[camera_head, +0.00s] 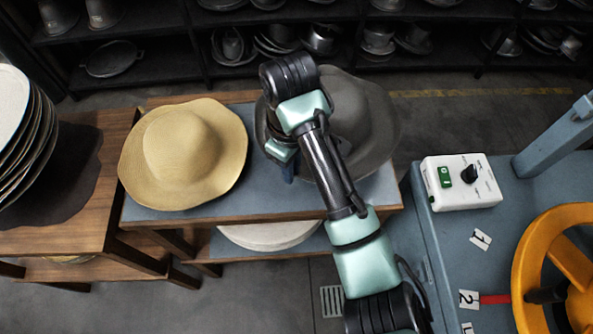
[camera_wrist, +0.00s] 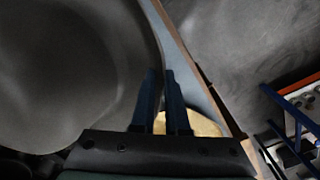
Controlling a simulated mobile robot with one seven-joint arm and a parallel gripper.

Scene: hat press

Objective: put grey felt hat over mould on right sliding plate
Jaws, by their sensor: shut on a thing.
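The grey felt hat (camera_head: 378,118) is on the right part of the blue-topped wooden table (camera_head: 225,207), partly hidden behind my arm. In the wrist view the hat (camera_wrist: 60,70) fills the left side, its rim edge running down to the fingers. My gripper (camera_wrist: 161,75) has its two blue fingers close together, shut on the hat's brim. In the head view my arm covers most of the gripper; one blue finger shows by the hat's left side. I cannot make out the mould or the right sliding plate.
A straw hat (camera_head: 183,155) lies left of the grey hat. Stacked plates or hats (camera_head: 22,135) stand far left. At right is a blue machine (camera_head: 445,250) with a white control box (camera_head: 461,183) and an orange wheel (camera_head: 560,270). Dark shelves (camera_head: 165,62) line the back.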

